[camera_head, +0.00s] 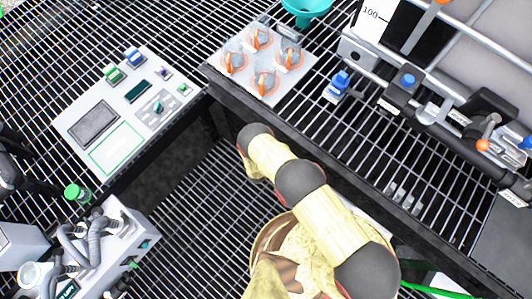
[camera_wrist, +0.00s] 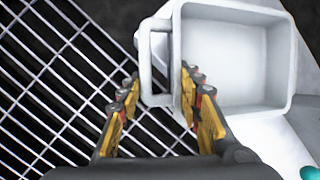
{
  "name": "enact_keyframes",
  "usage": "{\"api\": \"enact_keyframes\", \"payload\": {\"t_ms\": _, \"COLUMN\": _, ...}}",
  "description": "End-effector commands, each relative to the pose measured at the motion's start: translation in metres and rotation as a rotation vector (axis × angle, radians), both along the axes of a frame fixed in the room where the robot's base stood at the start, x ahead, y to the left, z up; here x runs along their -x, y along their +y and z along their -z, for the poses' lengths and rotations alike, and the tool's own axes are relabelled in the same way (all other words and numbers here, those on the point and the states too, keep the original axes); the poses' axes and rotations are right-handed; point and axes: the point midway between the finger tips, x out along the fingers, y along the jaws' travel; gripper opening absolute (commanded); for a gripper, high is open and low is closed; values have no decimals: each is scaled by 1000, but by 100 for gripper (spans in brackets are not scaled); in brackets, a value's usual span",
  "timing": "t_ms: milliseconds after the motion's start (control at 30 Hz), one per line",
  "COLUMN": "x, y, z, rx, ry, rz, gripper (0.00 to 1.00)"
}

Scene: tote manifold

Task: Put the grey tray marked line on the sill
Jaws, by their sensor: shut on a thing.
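A pale grey tray (camera_wrist: 225,100) with a raised rim and a loop handle (camera_wrist: 158,101) on its left side fills the upper right of the wrist view. My gripper (camera_wrist: 160,88) has its yellow, dark-tipped fingers on either side of that handle and is shut on it. The inside of the tray that shows is empty, and no line marking can be read on it. In the head view my arm reaches across the lower middle, and the gripper and tray cannot be made out there. I cannot pick out the sill with certainty.
Dark open grating lies below. A plate with orange-marked knobs (camera_head: 279,83) sits at top centre, beside a teal funnel (camera_head: 306,8). A white control panel (camera_head: 142,122) is at left, a hose unit (camera_head: 122,238) at lower left. Pipes and a valve (camera_head: 408,85) crowd the right.

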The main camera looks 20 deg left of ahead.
Motion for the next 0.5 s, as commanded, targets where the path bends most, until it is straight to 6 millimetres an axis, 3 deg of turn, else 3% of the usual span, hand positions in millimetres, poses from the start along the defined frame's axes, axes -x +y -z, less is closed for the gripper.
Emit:
{"api": "enact_keyframes", "payload": {"t_ms": 100, "x": 0, "y": -1, "z": 21, "rx": 0, "ry": 0, "rz": 0, "gripper": 0}}
{"api": "enact_keyframes", "payload": {"t_ms": 200, "x": 0, "y": 0, "z": 30, "rx": 0, "ry": -1, "rz": -1, "gripper": 0}}
{"api": "enact_keyframes", "payload": {"t_ms": 500, "x": 0, "y": 0, "z": 30, "rx": 0, "ry": 0, "rz": 0, "gripper": 0}}
